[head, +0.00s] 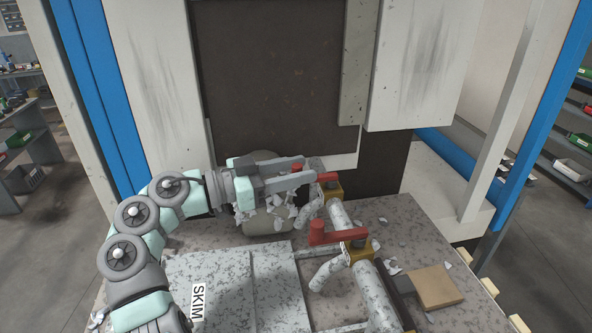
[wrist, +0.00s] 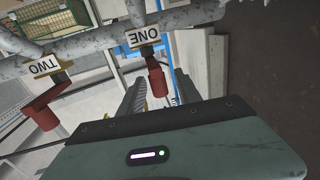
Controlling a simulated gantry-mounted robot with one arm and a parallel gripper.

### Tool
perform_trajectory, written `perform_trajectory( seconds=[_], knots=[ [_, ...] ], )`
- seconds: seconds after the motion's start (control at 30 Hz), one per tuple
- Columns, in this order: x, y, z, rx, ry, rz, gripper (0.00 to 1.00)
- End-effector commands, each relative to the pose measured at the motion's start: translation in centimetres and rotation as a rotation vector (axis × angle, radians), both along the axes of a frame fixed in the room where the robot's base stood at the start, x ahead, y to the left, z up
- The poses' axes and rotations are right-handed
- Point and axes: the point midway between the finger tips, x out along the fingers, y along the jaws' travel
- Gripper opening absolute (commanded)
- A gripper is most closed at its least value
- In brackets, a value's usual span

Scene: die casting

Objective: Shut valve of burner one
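Burner one's valve has a red handle (head: 327,177) on a yellow body (head: 333,191), behind the nearer valve. In the wrist view its red grip (wrist: 157,82) hangs below the upside-down ONE label (wrist: 143,36). My gripper (head: 308,169) is open, reaching in from the left, with its fingers on either side of this grip. In the head view the nearer finger hides part of the handle. I cannot tell whether either finger touches it. Burner two's valve has a red handle (head: 335,232) nearer the camera; its TWO label (wrist: 45,64) shows in the wrist view.
Pale speckled pipes (head: 371,295) run along the right of the speckled bench. A rounded pot (head: 265,219) with flakes around it stands below my gripper. A panel marked SKIM (head: 232,285) lies in front. A tan block (head: 435,288) lies at right.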

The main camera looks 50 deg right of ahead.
Motion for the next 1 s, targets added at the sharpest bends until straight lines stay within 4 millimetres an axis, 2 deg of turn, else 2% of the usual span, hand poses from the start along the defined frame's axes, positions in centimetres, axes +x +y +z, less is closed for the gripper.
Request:
perform_trajectory(
  seconds=[0.23, 0.37, 0.8, 1.0],
  knots=[
    [0.0, 0.0, -0.1, 0.000, 0.001, 0.000, 0.41],
    [0.5, 0.8, -0.1, 0.002, 0.001, 0.001, 0.41],
    [4.2, 8.0, -0.1, 0.003, 0.002, 0.001, 0.41],
    [4.9, 9.5, -0.1, 0.000, 0.001, 0.000, 0.41]
  ],
)
